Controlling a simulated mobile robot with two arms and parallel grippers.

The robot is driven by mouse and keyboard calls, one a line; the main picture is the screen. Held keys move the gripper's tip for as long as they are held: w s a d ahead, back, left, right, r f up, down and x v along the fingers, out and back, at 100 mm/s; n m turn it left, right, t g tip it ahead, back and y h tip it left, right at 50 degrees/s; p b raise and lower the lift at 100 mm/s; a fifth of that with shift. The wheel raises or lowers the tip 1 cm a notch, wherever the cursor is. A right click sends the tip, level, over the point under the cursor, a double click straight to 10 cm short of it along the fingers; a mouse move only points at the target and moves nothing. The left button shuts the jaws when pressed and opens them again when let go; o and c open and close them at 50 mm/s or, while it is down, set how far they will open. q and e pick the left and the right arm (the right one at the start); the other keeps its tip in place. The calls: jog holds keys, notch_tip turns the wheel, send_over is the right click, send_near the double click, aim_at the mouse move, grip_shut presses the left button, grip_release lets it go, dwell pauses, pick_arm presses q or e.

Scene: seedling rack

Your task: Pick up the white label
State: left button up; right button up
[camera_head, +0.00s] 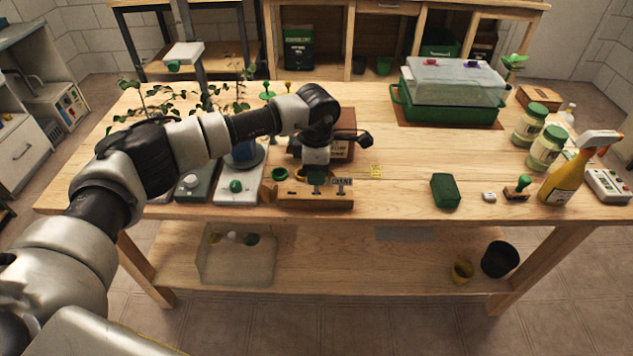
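A wooden rack (315,203) stands near the table's front edge, with small pieces along its top. One is a small pale label (342,181) with dark lettering, upright at the rack's right part; I cannot tell if it is pure white. My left gripper (316,176) points down over the middle of the rack, just left of this label. Its fingers are small and dark against the rack, so I cannot tell whether they are open or hold something. My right gripper is not in view.
A small yellow tag (375,171) lies right of the rack. A green block (445,191), a small white piece (489,196) and a yellow spray bottle (566,180) stand farther right. A green propagator (450,107) is behind. The table between rack and block is clear.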

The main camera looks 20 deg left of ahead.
aim_at(316, 190)
pick_arm(q)
jog(key=shift+f, duration=1.35)
grip_shut()
jog(key=shift+r, duration=0.1)
